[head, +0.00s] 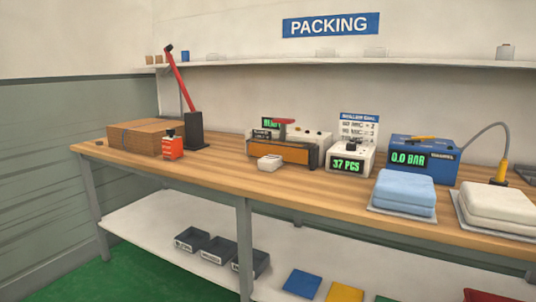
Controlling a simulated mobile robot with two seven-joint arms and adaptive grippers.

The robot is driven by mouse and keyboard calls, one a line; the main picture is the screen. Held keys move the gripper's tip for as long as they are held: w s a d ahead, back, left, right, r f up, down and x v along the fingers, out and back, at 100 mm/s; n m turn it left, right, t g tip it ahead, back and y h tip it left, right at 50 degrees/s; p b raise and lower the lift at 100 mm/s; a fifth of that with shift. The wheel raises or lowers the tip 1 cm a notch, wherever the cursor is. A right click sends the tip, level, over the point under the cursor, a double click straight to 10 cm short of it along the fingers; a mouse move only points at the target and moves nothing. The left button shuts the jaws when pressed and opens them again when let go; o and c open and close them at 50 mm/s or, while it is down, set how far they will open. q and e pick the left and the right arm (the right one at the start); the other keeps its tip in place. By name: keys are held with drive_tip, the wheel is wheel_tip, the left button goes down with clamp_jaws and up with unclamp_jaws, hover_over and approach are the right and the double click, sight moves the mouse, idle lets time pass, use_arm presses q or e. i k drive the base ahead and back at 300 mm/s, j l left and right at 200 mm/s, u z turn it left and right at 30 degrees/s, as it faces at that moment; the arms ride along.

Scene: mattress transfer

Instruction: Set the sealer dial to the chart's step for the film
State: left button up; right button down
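The chart (358,128) stands on the bench behind a small white box. Its heading seems to read sealer dial, with lines like "60 MIC = 2" and "90 MIC = 3"; the lower part is hidden. A machine with an orange-brown front (283,153), a white top, a red handle and a small green display stands left of the chart and looks like the sealer. I cannot make out its dial or setting at this size. The film cannot be told for sure. Neither of my grippers is in view.
The white counter box (347,165) reads 37 PCS. A blue unit (424,153) reads 0.0 BAR. Folded blue (405,190) and white (500,205) pads lie at the front right. A brown stack (140,137), red-armed tool (178,80) and orange box (172,149) stand left on the wooden bench (222,170).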

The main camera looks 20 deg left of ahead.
sight(350, 146)
drive_tip(key=i+j, duration=0.4)
drive_tip(key=i, duration=0.15)
drive_tip(key=i+j, duration=0.4)
drive_tip(key=i, duration=0.2)
drive_tip(key=i+j, duration=0.3)
drive_tip(key=i+j+z, duration=0.1)
drive_tip(key=i+j, duration=0.25)
drive_tip(key=j, duration=0.15)
drive_tip(key=j+z, duration=0.3)
drive_tip(key=j, duration=0.25)
